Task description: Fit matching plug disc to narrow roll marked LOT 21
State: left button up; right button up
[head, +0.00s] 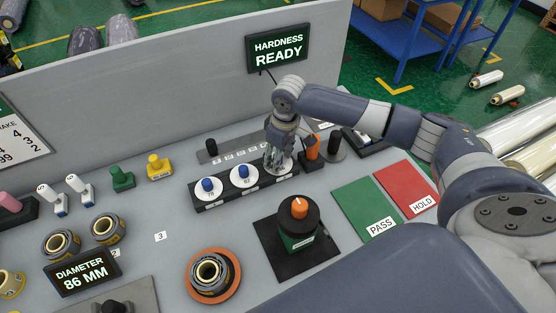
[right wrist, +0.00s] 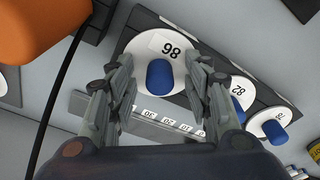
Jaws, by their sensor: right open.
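A black rack (head: 213,203) holds white plug discs with blue knobs. In the right wrist view the disc marked 86 (right wrist: 135,45) is nearest, then the disc marked 82 (right wrist: 238,104), then a third disc (right wrist: 268,122). My right gripper (right wrist: 160,64) is open, its fingers on either side of the 86 disc's blue knob; contact cannot be told. In the head view the gripper (head: 277,158) hides most of that disc. A dark-wrapped narrow roll (head: 211,273) stands on an orange round base; no LOT 21 marking is readable. My left gripper is not in view.
A display (head: 82,273) reads DIAMETER 86 MM; another (head: 279,49) reads HARDNESS READY. Two more rolls (head: 61,246) (head: 106,230) stand at left. A black device with an orange knob (head: 299,208) and green PASS (head: 366,211) and red HOLD (head: 405,186) pads lie right. An orange-handled tool (head: 312,147) is close beside the gripper.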

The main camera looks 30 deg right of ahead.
grip_shut()
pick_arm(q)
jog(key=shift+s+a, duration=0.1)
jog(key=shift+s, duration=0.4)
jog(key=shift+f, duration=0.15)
pick_arm(e)
jog(key=shift+r, duration=0.2)
